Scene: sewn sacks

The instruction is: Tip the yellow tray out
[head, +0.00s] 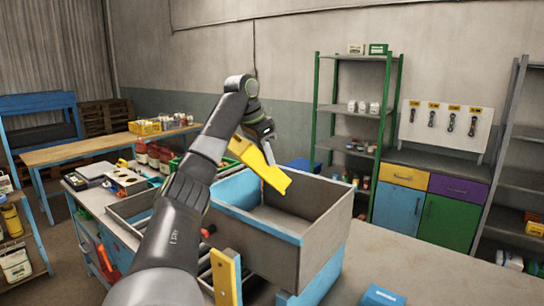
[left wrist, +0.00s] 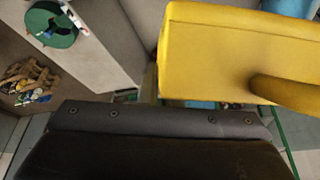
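The yellow tray (head: 262,166) is in the air over the grey bin with the blue rim (head: 322,222). It is steeply tilted, its lower end to the right and down toward the bin's opening. My left gripper (head: 262,135) is at its upper end and appears shut on it; the fingertips are partly hidden. In the left wrist view the tray (left wrist: 225,55) fills the upper right, in front of the gripper's dark body. I see no contents in the tray, and the bin's floor is only partly visible. My right gripper is out of view.
The bin stands on a grey bench (head: 425,265) with a small blue box (head: 382,296) near the front. A yellow upright piece (head: 226,278) stands in front of the bin. Green shelves (head: 355,110) are at the back.

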